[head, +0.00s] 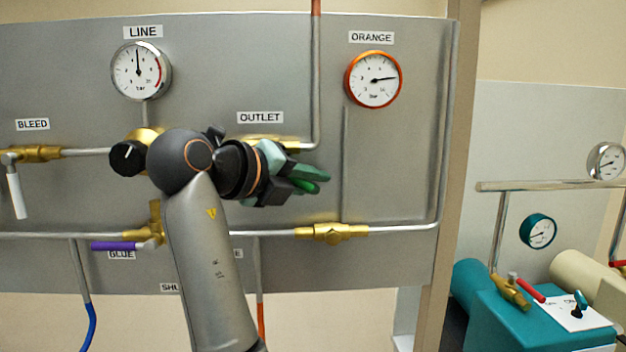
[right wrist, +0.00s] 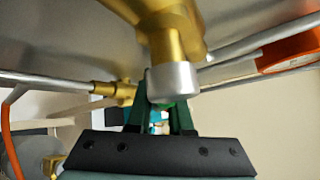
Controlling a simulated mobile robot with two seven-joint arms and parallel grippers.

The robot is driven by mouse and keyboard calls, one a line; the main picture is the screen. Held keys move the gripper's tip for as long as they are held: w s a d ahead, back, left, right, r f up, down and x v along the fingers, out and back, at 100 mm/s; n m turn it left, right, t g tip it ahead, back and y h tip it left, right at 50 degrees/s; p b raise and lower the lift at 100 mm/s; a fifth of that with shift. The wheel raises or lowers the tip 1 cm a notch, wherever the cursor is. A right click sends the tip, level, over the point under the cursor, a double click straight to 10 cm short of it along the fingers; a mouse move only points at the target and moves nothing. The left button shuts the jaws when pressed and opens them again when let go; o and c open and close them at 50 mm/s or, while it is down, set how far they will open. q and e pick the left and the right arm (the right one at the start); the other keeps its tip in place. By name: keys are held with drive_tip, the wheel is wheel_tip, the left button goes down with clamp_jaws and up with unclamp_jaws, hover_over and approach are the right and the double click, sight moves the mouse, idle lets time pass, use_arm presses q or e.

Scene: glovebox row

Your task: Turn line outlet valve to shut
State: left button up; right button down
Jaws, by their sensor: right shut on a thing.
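The line outlet valve (head: 286,139) is a brass body in the pipe under the OUTLET label (head: 260,117). My right arm and gripper cover most of it in the head view. My right gripper (head: 308,180), with green fingers, is at the valve, just below its pipe. It is shut on the valve's green handle, mostly hidden between the fingers. In the right wrist view the brass body (right wrist: 175,40) and its silver hub (right wrist: 173,83) stand right over my right gripper's fingers (right wrist: 160,115). The handle's exact angle is hard to tell. My left gripper is not in view.
The LINE gauge (head: 141,71) and the orange-rimmed gauge (head: 373,79) are above. A black knob (head: 127,158), a white bleed lever (head: 17,195) and a purple lever (head: 118,246) are to the left. A brass fitting (head: 333,233) sits in the lower pipe.

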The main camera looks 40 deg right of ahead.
drive_tip(key=c, duration=0.8)
unclamp_jaws()
drive_tip(key=shift+c, duration=0.2)
